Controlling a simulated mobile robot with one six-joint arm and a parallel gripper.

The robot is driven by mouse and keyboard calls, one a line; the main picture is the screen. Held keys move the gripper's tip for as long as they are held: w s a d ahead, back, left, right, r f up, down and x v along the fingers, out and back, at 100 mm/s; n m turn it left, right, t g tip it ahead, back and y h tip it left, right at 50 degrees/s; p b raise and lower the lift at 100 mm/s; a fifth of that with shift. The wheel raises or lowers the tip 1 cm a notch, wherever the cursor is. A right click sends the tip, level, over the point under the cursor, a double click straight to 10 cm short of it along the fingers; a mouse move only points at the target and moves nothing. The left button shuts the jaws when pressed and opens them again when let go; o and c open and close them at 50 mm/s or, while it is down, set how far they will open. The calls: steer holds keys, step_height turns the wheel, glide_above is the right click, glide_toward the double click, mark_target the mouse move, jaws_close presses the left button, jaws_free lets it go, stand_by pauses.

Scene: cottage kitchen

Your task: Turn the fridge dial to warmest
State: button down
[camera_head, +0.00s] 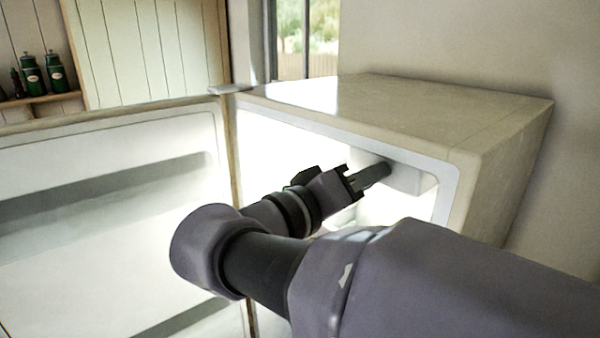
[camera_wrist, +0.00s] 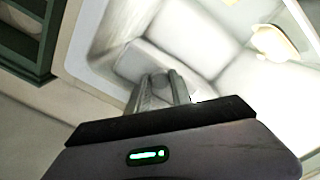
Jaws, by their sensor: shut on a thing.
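The fridge (camera_head: 400,115) stands open, with its door (camera_head: 100,190) swung out to the left. My gripper (camera_head: 380,170) reaches through the opening to a pale housing (camera_head: 408,180) high inside, near the right wall. In the wrist view, my gripper (camera_wrist: 160,88) has its two fingers closed around the small grey dial (camera_wrist: 159,80) on the front of the pale housing (camera_wrist: 160,62). The dial is mostly hidden between the fingers, and its markings and setting cannot be read. In the head view the dial is hidden by the fingers.
The fridge's front rim (camera_head: 447,185) runs close above and to the right of my gripper. A yellowish rounded fitting (camera_wrist: 275,42) shows inside the fridge. Green bottles (camera_head: 45,74) stand on a shelf at the far left. A window (camera_head: 308,40) is behind the fridge.

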steer(key=shift+r+n+p, duration=0.15)
steer(key=shift+n+p, duration=5.25)
steer(key=shift+n, duration=1.8)
